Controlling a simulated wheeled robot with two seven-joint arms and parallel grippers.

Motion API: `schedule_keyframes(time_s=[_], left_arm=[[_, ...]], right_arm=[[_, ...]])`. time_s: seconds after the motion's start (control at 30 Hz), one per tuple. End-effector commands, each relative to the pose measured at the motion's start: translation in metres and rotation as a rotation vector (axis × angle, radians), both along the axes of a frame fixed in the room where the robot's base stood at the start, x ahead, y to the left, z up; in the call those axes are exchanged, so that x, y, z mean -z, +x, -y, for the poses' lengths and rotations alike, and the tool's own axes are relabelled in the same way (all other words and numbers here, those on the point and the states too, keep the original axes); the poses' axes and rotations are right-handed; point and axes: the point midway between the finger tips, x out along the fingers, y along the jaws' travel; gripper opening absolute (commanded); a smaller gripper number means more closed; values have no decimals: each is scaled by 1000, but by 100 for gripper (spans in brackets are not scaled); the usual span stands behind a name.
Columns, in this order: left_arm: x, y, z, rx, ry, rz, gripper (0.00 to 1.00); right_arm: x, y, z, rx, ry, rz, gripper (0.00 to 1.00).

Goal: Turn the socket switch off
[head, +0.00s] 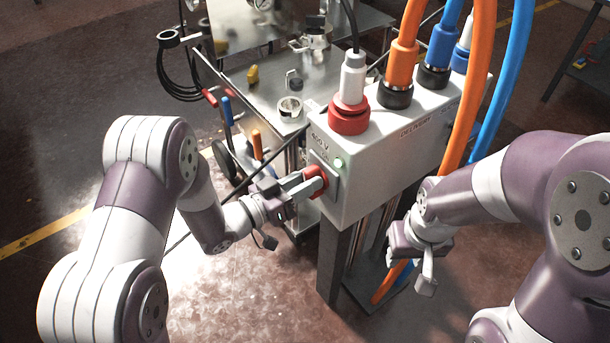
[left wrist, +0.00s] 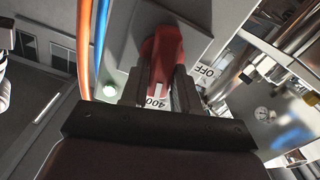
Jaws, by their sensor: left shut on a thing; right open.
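The socket box (head: 385,165) is a light grey housing on a dark post, in the middle of the head view. My left gripper (head: 308,186) is shut on the switch handle. My right gripper (head: 428,270) is open and empty, in front of the box at right.
A red-collared plug (head: 350,105) and several orange and blue cables (head: 480,80) rise from the box top. A metal bench (head: 265,85) with small parts stands behind, with hand tools (head: 228,110) on its near side. The floor in front is clear.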

Motion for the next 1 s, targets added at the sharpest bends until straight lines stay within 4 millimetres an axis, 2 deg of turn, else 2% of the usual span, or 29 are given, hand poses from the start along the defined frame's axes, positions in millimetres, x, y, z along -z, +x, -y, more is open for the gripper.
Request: schedule_keyframes(time_s=[0.03, 0.3, 1.0], left_arm=[[-5, 0, 0, 1, -23, -34, 0], [-3, 2, -2, 0, -174, -245, 0], [4, 6, -5, -1, -560, -774, 0]], right_arm=[[-10, 0, 0, 0, 0, 0, 43], [-34, 0, 0, 0, 0, 0, 43], [-85, 0, 0, 0, 0, 0, 43]])
